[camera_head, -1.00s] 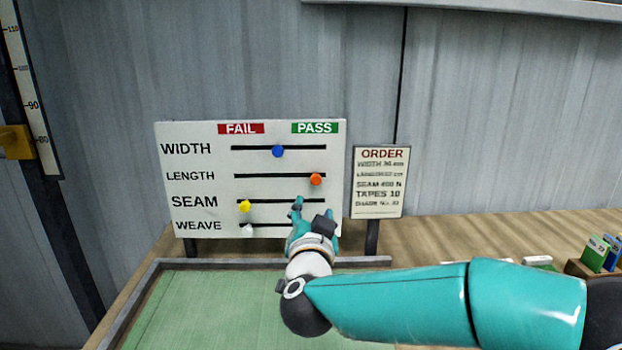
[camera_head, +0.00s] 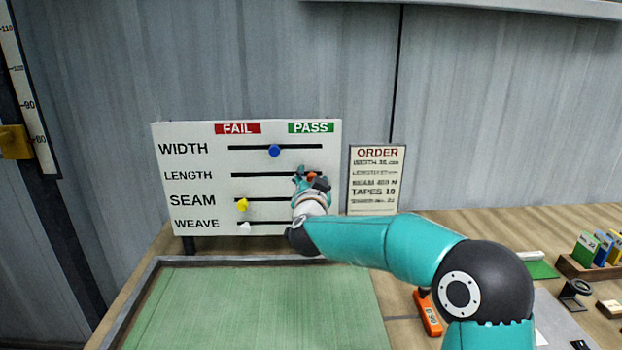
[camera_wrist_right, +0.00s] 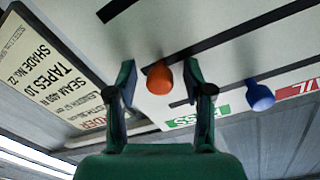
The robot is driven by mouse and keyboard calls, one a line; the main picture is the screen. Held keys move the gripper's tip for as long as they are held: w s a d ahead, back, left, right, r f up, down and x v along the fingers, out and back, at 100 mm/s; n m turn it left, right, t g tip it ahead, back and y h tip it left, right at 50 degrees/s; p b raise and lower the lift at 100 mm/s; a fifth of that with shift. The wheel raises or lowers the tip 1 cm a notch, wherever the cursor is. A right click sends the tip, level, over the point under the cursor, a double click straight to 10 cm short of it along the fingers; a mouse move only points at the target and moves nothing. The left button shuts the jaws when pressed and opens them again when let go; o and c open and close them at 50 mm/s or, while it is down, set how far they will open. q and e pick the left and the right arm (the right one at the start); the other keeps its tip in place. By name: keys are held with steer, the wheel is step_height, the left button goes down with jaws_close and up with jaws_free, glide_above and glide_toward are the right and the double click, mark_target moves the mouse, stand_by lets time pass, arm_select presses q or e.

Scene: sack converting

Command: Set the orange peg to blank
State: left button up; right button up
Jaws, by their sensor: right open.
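The orange peg (camera_head: 312,175) sits at the right, PASS end of the LENGTH slot on the white board (camera_head: 200,130). My right gripper (camera_head: 307,182) is in front of it and partly covers it. The blue peg (camera_head: 274,151) is mid-slot in the WIDTH row. The yellow peg (camera_head: 242,205) and the white peg (camera_head: 245,228) are at the left of SEAM and WEAVE. My left gripper is not in view.
An order card (camera_head: 377,180) stands just right of the board. A green mat (camera_head: 260,300) with a raised grey rim lies in front. An orange tool (camera_head: 428,314) lies on the bench, and a rack (camera_head: 580,268) of coloured booklets stands at the right.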

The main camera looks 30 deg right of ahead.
jaws_close()
stand_by(0.3)
